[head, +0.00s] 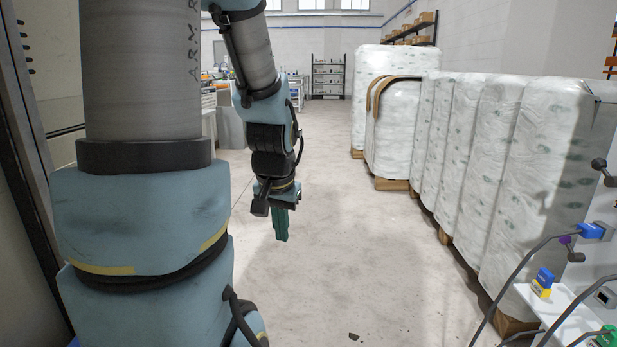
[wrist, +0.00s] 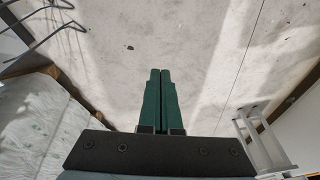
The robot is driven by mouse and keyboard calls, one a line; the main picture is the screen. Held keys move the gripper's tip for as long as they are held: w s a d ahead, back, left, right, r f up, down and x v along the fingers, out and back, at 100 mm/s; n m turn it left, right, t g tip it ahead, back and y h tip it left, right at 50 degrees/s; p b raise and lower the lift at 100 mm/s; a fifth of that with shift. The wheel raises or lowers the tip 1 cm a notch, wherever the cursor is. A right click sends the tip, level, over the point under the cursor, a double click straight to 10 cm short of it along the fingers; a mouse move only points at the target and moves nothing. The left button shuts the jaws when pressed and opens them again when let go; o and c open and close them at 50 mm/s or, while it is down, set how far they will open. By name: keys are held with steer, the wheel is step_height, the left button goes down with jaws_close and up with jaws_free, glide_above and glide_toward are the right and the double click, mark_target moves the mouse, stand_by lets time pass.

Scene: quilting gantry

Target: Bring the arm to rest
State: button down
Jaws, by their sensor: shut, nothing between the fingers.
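My gripper (head: 281,237) hangs from the end of my arm in the middle of the head view, fingers pointing down above bare floor. Its green fingers are together with nothing between them. In the wrist view my gripper (wrist: 160,73) shows the two fingers side by side, with pale floor beyond them. The arm is bent, with its upper links at the left of the head view. Nothing touches the fingers.
Wrapped white bales (head: 487,135) on wooden pallets line the right side. A white panel with cables, a blue connector (head: 591,231) and a yellow-blue box (head: 542,283) is at the lower right. Shelving (head: 328,77) stands far back. The floor (head: 335,200) between is clear, with a small dark scrap.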

steer(key=s+a+n+g+p, duration=0.1)
steer(key=s+n+g, duration=0.15)
steer(key=s, duration=0.35)
step_height(320, 180, up, 25)
steer(key=p, duration=2.5)
steer(key=shift+w+f+t+p, duration=0.2)
steer(key=shift+w+t+p, duration=0.1)
steer(key=shift+t, duration=0.15)
